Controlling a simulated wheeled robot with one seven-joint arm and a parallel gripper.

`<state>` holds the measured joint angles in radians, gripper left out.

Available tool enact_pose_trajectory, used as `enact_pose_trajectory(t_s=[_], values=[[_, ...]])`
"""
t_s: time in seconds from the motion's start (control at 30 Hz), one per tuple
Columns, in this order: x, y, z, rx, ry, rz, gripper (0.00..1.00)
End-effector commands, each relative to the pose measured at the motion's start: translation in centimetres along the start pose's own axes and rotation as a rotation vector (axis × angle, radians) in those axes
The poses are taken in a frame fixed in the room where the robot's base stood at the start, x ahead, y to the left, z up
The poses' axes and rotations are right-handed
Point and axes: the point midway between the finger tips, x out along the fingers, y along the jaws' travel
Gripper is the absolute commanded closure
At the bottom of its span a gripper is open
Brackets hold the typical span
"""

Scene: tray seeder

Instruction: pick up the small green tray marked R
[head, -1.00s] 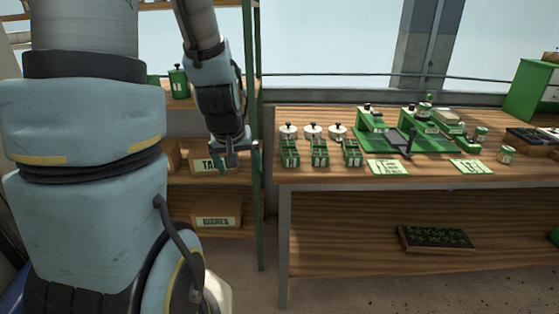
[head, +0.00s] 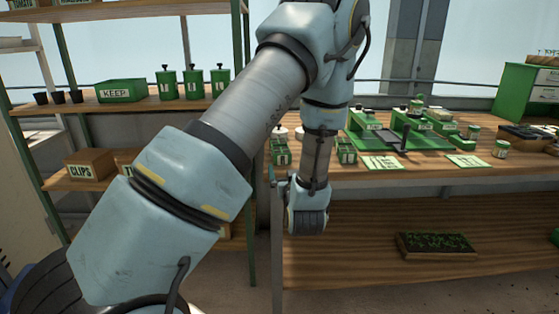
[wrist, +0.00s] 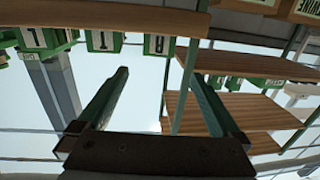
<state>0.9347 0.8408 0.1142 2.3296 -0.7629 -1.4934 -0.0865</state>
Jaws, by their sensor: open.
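Small green trays with white labels stand in a row along the table's front left. In the wrist view, which is upside down, the rightmost tray's label looks like R, and this tray (wrist: 158,45) lies just beyond and between my fingertips. In the head view the leftmost tray (head: 280,154) seems to be the same one; its letter is too small to read. My gripper (wrist: 158,73) is open and empty, in front of the table's left front edge and apart from the trays. My forearm hides the middle of the row in the head view.
Two other small green trays (wrist: 103,42) (wrist: 30,38) stand beside it. White-lidded pots are partly hidden behind. The wooden table (head: 420,178) also holds a green seeder (head: 415,142) and cards (head: 384,163). A shelf unit (head: 130,108) with green canisters (head: 194,84) stands left.

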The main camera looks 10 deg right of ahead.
Motion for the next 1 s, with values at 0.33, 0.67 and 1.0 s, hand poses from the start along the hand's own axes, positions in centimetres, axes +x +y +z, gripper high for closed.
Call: enact_pose_trajectory(t_s=[0.33,0.67,1.0], values=[[3.6,0.4,-0.5,0.006,0.04,0.001,0.0],[6.5,0.2,-0.5,0.009,0.038,0.001,0.0],[10.4,0.2,-0.2,0.008,0.037,0.004,0.0]])
